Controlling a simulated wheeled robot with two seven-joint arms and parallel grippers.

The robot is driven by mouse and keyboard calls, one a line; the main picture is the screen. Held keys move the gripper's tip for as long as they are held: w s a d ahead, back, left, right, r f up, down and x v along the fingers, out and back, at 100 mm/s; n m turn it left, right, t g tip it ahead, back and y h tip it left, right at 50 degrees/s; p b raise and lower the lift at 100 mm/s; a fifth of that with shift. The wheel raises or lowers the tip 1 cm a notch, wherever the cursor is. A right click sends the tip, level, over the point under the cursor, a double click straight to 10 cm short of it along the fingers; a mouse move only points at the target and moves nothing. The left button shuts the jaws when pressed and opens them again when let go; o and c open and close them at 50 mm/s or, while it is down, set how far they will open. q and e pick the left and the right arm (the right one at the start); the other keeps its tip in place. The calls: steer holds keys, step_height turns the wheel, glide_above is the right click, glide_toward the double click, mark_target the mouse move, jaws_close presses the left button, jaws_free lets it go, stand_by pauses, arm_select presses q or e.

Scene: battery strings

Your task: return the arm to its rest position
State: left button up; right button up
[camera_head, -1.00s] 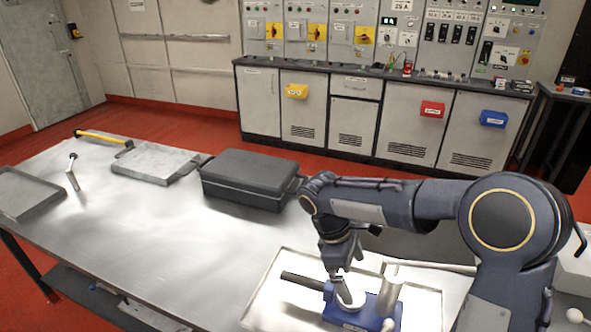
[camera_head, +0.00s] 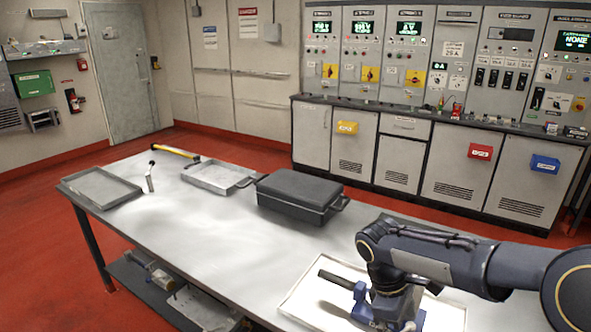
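My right arm comes in from the right edge, and its forearm bends down over a white tray (camera_head: 303,302) on the near part of the table. My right gripper (camera_head: 398,318) is at the bottom of the picture, beside or over a blue device (camera_head: 362,305) with a black handle (camera_head: 338,280). The wrist covers most of it, so I cannot tell whether its fingers are open or touch the device. My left arm and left gripper are not in view.
A steel table (camera_head: 240,225) carries a black case (camera_head: 298,196), a shallow grey box (camera_head: 215,178), a grey tray (camera_head: 100,188), a yellow-handled tool (camera_head: 175,152) and a small white-handled item (camera_head: 150,178). Control cabinets (camera_head: 400,80) line the back wall. The table's left front part is clear.

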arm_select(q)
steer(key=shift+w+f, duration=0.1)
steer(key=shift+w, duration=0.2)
arm_select(e)
steer(key=s+r+m+t+y, duration=0.2)
steer(key=s+m, duration=0.4)
steer(key=s, duration=0.3)
steer(key=s+r+m+t+y, duration=0.1)
steer(key=s+m+t+y, duration=0.4)
steer(key=s+m, duration=0.2)
steer(key=shift+s+a+r+t, duration=0.25)
steer(key=shift+s+r+t, duration=0.15)
steer(key=shift+s, duration=0.7)
